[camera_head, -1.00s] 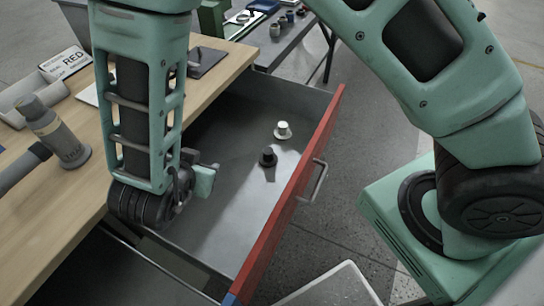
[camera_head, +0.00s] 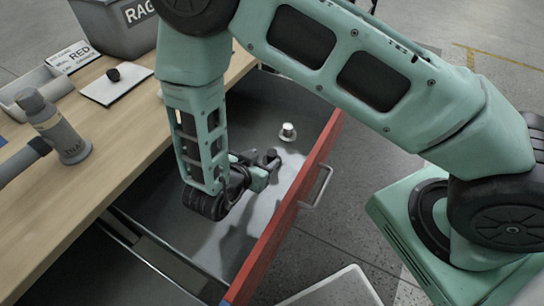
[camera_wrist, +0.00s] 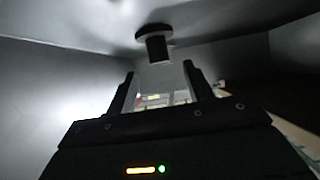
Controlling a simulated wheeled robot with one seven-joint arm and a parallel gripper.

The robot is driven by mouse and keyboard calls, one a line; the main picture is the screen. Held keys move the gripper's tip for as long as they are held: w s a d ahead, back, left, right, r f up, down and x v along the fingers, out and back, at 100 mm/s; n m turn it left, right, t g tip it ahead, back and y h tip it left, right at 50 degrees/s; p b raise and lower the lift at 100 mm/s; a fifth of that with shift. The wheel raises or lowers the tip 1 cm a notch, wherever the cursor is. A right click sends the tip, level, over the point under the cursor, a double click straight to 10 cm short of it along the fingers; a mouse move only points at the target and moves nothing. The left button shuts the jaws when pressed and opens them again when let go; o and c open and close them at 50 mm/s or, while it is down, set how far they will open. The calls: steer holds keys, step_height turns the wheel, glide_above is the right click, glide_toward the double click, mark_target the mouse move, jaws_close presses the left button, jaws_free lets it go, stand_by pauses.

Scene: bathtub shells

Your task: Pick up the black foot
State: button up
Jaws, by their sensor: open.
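The small black foot (camera_head: 271,155) stands in the open grey drawer, partly hidden by my gripper in the head view. In the wrist view the black foot (camera_wrist: 157,47) shows as a dark disc with a short stem, just beyond the fingertips and roughly centred between them. My gripper (camera_head: 262,169) is low in the drawer, reaching towards the black foot. Its two fingers (camera_wrist: 157,77) are apart with nothing between them. I cannot tell whether a fingertip touches the foot.
A white foot (camera_head: 288,132) stands behind the black one in the drawer. The drawer's red front (camera_head: 290,205) borders the right. On the wooden bench (camera_head: 112,165) are a white card with a dark knob (camera_head: 113,74), a grey tool (camera_head: 62,135) and a grey bin (camera_head: 110,28).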

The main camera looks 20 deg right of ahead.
mark_target(270, 155)
steer(key=shift+p+x, duration=0.45)
steer(key=shift+x, duration=2.7)
steer(key=shift+s, duration=0.1)
steer(key=c, duration=1.1)
